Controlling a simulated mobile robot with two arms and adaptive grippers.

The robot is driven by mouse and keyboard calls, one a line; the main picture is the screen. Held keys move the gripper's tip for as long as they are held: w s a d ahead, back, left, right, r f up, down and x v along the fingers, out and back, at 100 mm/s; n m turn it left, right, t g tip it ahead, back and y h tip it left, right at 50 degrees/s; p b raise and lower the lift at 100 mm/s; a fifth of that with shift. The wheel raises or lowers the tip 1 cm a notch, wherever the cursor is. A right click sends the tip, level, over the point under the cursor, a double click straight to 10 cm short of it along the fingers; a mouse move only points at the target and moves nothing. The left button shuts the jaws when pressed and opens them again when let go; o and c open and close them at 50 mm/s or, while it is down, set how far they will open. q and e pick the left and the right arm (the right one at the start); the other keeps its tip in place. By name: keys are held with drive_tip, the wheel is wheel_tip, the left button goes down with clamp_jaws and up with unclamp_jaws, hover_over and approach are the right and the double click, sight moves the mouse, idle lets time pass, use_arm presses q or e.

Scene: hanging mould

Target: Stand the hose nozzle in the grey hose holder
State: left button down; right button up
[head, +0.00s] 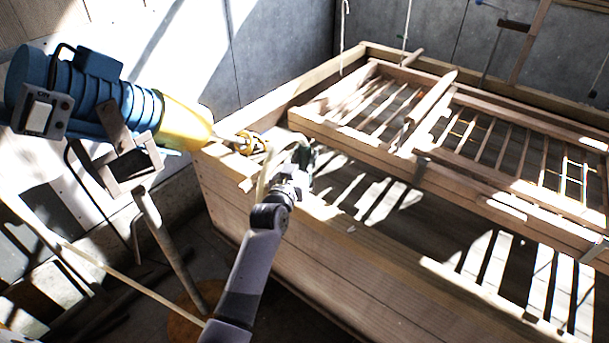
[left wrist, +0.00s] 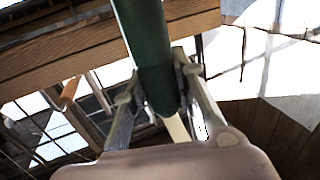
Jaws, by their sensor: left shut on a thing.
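The hose nozzle (left wrist: 152,50) is a dark green cylinder in the left wrist view, running from the top edge down between my left fingers. My left gripper (left wrist: 158,80) is shut on it, one finger on each side. In the head view my left gripper (head: 300,172) is at the near left corner of the wooden vat, and the nozzle (head: 305,156) is a small dark shape at its tip. A pale strip (head: 264,178), perhaps hose, hangs beside the gripper. I cannot make out the grey hose holder in either view. My right gripper is not in view.
The large wooden vat (head: 300,262) fills the right, with slatted wooden frames (head: 380,150) over it. A blue motor with a yellow cone (head: 180,120) stands left of the gripper on a metal stand (head: 165,235). A yellow fitting (head: 250,143) sits at the vat corner.

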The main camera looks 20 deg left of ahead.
sight(304, 170)
use_arm(q)
drive_tip(key=f+b, duration=0.1)
drive_tip(key=f, duration=0.1)
drive_tip(key=f+b, duration=0.2)
drive_tip(key=shift+s, duration=0.2)
drive_tip(key=shift+w+f+b, duration=0.15)
drive_tip(key=shift+f+b, duration=0.05)
drive_tip(key=shift+b, duration=0.15)
drive_tip(key=shift+w, duration=0.1)
drive_tip(key=shift+r, duration=0.15)
drive_tip(key=shift+f, duration=0.25)
drive_tip(key=c, duration=1.3)
unclamp_jaws()
drive_tip(key=shift+f, duration=0.1)
